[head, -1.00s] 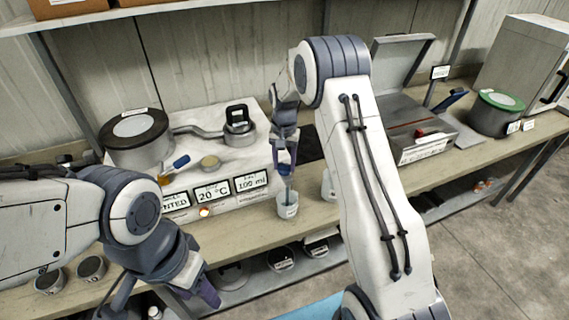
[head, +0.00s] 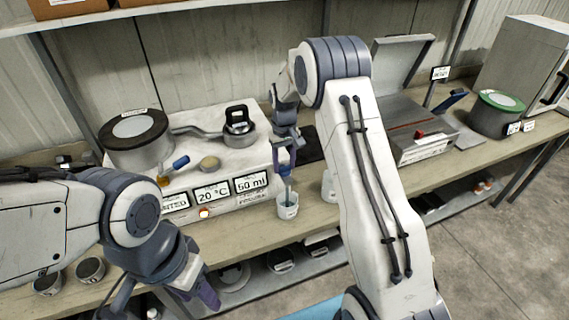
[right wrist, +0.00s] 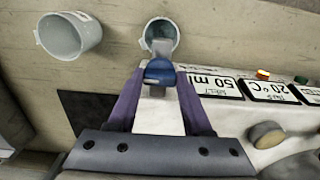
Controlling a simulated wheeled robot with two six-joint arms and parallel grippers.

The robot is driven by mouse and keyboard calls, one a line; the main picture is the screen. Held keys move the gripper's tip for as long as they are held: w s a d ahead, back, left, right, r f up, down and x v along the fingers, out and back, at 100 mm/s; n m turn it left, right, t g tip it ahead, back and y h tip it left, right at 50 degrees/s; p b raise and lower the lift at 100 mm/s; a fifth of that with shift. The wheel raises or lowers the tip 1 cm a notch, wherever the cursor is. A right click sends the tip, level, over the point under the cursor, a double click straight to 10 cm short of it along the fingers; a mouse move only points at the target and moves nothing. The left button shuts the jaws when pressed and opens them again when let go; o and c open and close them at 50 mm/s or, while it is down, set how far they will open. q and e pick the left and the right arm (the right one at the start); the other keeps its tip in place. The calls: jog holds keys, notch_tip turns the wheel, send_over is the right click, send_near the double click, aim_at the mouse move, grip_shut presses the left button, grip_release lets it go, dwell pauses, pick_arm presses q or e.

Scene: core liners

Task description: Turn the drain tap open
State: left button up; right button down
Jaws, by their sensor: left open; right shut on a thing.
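The drain tap (right wrist: 159,72) appears in the right wrist view as a blue handle with a grey spout, at the edge of a white block (right wrist: 158,118). My right gripper (head: 288,158) is shut on its blue handle, with a finger on each side. The spout reaches to the mouth of a grey cup (head: 287,211), whose inside looks bluish; the cup also shows in the right wrist view (right wrist: 175,33). The display (head: 251,182) on the block reads 50 ml. My left gripper (head: 205,292) is open and empty at lower left, apart from the tap.
A second cup (right wrist: 70,37) stands beside the first, partly behind my right arm in the head view. A lidded pot (head: 138,140) and a blue-handled tool (head: 180,163) are at left. An open-lidded metal case (head: 415,130) and a green-lidded pot (head: 497,112) stand at right.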

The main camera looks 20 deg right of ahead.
aim_at(284, 165)
jog(key=shift+w+r, duration=0.1)
dwell(0.3)
jog(key=c, duration=0.6)
grip_release()
notch_tip(284, 165, up, 10)
jog(key=b, duration=0.2)
jog(key=shift+r+b, duration=0.2)
jog(key=shift+b, duration=0.1)
